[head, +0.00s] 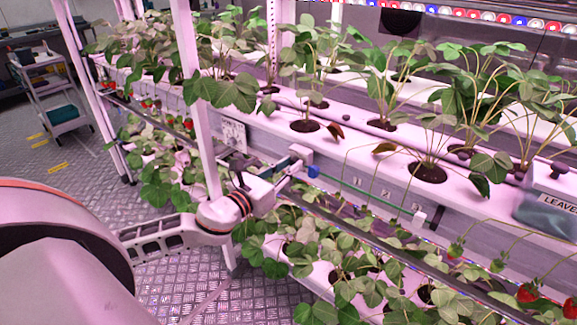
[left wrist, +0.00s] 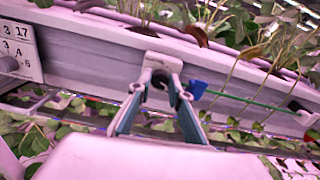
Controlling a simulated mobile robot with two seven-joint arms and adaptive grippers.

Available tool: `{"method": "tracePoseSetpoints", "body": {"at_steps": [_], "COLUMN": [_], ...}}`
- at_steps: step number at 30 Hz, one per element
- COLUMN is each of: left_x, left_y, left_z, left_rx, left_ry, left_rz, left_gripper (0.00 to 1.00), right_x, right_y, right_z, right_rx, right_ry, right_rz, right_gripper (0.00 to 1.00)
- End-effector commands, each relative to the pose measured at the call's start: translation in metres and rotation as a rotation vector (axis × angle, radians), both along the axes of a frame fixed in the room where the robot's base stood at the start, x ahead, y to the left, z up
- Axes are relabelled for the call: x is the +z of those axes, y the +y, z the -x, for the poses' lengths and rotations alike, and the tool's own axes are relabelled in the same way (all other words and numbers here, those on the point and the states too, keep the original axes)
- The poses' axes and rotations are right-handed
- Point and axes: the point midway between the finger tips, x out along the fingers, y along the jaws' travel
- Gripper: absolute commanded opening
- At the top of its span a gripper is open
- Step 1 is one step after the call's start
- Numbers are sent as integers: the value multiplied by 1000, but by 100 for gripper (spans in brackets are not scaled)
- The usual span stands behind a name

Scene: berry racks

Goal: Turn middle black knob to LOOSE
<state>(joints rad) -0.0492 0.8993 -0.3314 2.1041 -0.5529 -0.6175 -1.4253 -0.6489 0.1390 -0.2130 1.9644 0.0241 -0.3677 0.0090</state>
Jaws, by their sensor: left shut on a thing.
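My left gripper (head: 283,168) reaches in from the left to the side of the plant gutter. In the left wrist view its two fingers (left wrist: 157,88) are closed in around a small dark piece just below a white block (left wrist: 162,62). That piece looks like the black knob, but the fingers hide most of it, and I cannot read its setting or any LOOSE mark. The white block also shows in the head view (head: 300,152). A blue part (left wrist: 196,89) sits right beside the fingers, with a green line running right from it. My right gripper is not in view.
The white gutter (head: 330,160) with strawberry plants runs above the gripper. Leaves of a lower row (head: 350,245) lie close below. A white upright post (head: 197,110) stands by my left forearm. A number plate (left wrist: 18,52) is left of the fingers. A cart (head: 50,95) stands far left.

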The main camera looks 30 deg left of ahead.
Motion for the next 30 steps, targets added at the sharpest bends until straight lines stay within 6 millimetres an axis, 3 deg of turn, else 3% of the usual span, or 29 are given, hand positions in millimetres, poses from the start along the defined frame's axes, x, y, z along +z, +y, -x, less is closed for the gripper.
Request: {"method": "tracePoseSetpoints", "body": {"at_steps": [30], "left_x": [2], "left_y": [3], "left_z": [0], "left_rx": [3], "left_ry": [69], "left_rz": [895], "left_gripper": [0], "right_x": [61], "right_y": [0], "right_z": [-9], "right_rx": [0], "right_ry": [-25], "right_rz": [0], "right_gripper": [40]}}
